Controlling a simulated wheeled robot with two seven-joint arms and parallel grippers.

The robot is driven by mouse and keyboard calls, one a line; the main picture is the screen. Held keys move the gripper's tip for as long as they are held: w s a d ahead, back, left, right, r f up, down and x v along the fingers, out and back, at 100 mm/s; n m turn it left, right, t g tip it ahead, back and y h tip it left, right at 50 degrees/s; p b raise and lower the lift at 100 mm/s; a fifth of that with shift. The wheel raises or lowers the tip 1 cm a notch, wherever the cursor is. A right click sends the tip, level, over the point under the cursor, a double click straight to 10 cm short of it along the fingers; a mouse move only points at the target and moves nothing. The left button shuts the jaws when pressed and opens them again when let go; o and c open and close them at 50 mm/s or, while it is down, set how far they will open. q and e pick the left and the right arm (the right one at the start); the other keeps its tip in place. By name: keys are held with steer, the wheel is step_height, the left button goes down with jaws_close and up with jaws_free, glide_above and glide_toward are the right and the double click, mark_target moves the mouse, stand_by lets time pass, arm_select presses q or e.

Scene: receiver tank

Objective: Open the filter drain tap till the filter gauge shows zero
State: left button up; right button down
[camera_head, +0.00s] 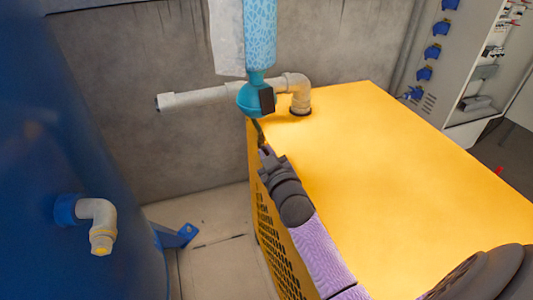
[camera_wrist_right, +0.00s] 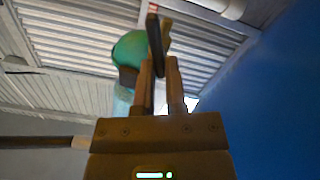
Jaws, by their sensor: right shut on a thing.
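The filter (camera_head: 257,92) hangs at the top middle of the head view, with a patterned light-blue body and a teal lower bowl. It also shows as a green rounded bowl in the right wrist view (camera_wrist_right: 130,50). A dark block on the bowl's side (camera_head: 267,99) may be the gauge; no dial face or reading shows. Below the bowl is a thin dark drain tap (camera_head: 257,130). My right gripper (camera_head: 263,147) is shut on it from below; in the wrist view a dark upright lever (camera_wrist_right: 155,42) stands at the fingertips. My left gripper is not in view.
A yellow cabinet (camera_head: 400,160) fills the right, close beside my right arm. A pale pipe (camera_head: 215,96) runs behind the filter. A blue tank (camera_head: 60,190) with an elbow outlet (camera_head: 98,220) stands left. An electrical cabinet (camera_head: 465,60) is at the back right.

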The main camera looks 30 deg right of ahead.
steer(key=shift+s+f+n, duration=0.1)
steer(key=shift+n, duration=1.1)
steer(key=n, duration=0.3)
steer(key=shift+n+p, duration=0.3)
steer(key=n, duration=0.3)
steer(key=shift+n, duration=1.9)
steer(key=c, duration=0.7)
jaws_free()
steer(key=v, duration=1)
steer(key=shift+a, duration=0.1)
